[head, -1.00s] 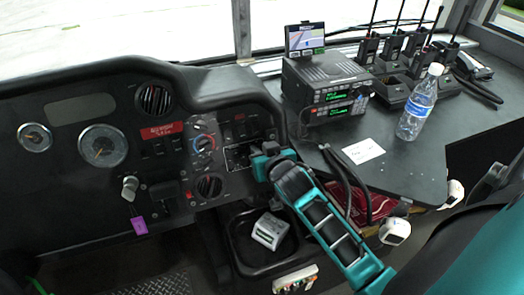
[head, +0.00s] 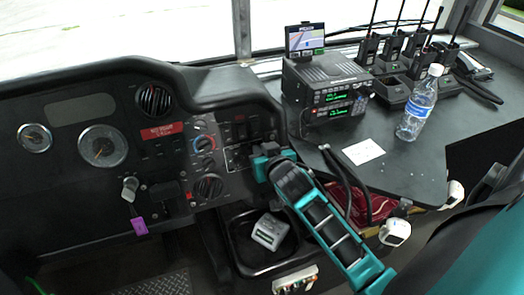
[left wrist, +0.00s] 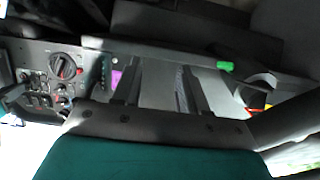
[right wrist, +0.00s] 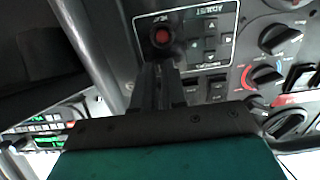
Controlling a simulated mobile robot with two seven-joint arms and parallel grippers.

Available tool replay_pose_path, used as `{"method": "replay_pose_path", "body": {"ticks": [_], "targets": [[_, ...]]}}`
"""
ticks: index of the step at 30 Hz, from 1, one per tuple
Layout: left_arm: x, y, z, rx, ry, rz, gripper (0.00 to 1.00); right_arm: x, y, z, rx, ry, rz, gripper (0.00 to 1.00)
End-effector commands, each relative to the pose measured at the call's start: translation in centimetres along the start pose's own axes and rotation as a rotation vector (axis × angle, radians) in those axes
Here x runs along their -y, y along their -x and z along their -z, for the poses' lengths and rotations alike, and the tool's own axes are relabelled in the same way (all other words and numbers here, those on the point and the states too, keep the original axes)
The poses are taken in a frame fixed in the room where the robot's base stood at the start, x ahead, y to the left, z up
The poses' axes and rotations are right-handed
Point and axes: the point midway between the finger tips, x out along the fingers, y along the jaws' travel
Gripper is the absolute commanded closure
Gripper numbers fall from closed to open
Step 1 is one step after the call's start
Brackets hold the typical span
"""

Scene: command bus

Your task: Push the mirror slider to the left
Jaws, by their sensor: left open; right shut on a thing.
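The mirror adjust panel (head: 239,157) is on the right part of the dashboard. In the right wrist view the panel (right wrist: 204,64) has a white outline, the word ADJUST and several arrow buttons. A round black knob with a red centre (right wrist: 162,37), which I take to be the mirror slider, stands on its left part. My right gripper (right wrist: 157,72) is at this knob with its fingers close together, shut on it; the grip itself is partly hidden. In the head view the right gripper (head: 259,160) covers part of the panel. My left gripper (left wrist: 158,82) is open and empty.
Rotary knobs (right wrist: 267,75) sit right of the panel in the right wrist view. A radio unit (head: 326,88), a water bottle (head: 417,104) and several handheld radios stand on the side counter (head: 400,165).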

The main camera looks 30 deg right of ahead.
Motion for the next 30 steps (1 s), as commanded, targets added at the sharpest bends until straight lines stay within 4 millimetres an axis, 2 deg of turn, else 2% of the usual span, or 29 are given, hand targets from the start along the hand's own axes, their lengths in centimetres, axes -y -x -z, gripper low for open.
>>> {"method": "replay_pose_path", "body": {"ticks": [23,30], "targets": [[0.0,0.0,0.0,0.002,-0.001,0.000,0.57,0.1,0.0,-0.1,0.002,-0.001,0.000,1.00],[0.1,0.5,0.6,-0.003,-0.004,0.003,0.57,1.9,0.1,0.1,0.004,-0.005,0.000,1.00]]}}
